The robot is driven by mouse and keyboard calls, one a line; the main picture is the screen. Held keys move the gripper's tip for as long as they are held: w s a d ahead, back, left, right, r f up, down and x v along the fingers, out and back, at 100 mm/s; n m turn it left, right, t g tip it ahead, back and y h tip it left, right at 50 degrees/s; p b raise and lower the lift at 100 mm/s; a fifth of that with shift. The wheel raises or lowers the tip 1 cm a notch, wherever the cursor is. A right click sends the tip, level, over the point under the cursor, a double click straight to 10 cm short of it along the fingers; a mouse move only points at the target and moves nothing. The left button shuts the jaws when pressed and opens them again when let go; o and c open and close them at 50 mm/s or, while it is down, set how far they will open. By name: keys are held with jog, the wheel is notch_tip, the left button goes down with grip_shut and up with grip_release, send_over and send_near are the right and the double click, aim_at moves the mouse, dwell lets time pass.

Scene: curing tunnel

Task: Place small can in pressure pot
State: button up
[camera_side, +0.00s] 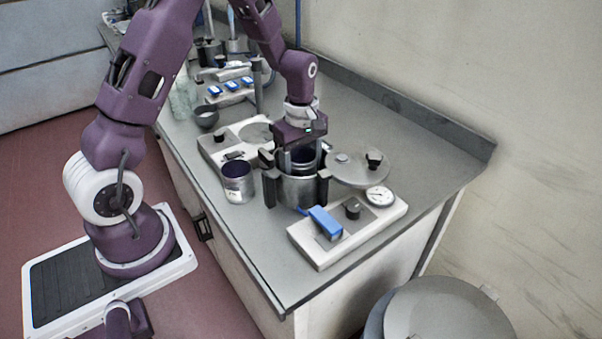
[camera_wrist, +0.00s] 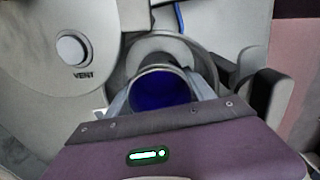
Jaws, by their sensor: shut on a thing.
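My gripper (camera_side: 302,160) is shut on the small can (camera_wrist: 162,91), a metal can with a dark blue interior, held upright between the fingers. In the side view the can is at the mouth of the pressure pot (camera_side: 297,192), its lower part hidden by the pot's front wall. The wrist view shows the pot's rim (camera_wrist: 213,62) behind and around the can. I cannot tell whether the can touches the pot's floor. The pot is grey metal with black clamps, and its round lid (camera_side: 352,173) is swung aside to the right, leaving the mouth open.
A second metal can (camera_side: 237,183) with a dark interior stands left of the pot. A white base with a blue lever (camera_side: 325,222) and a gauge (camera_side: 380,196) lies in front. A scale-like device (camera_side: 235,141) and a grey bowl (camera_side: 206,116) stand behind. The bench's right end is clear.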

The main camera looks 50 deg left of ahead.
jog(key=shift+f, duration=0.9)
jog(key=o, duration=1.5)
jog(key=shift+f, duration=0.1)
notch_tip(320, 180, up, 17)
jog(key=s+d+m+t, duration=0.1)
jog(key=s+d+m, duration=0.1)
jog(key=s+d+r+m+t, duration=0.1)
jog(key=s+d+r+m, duration=0.1)
jog(key=s+m, duration=0.3)
jog(key=s+d+r+m+t, duration=0.2)
jog(key=s+m, duration=0.3)
jog(key=s, duration=0.3)
jog(key=s+d+r+m+t, duration=0.1)
jog(key=s+d+r+m, duration=0.2)
jog(key=s+m, duration=0.3)
jog(key=shift+s+d+r+t, duration=0.1)
jog(key=shift+s+d+t, duration=0.25)
jog(key=shift+s, duration=0.35)
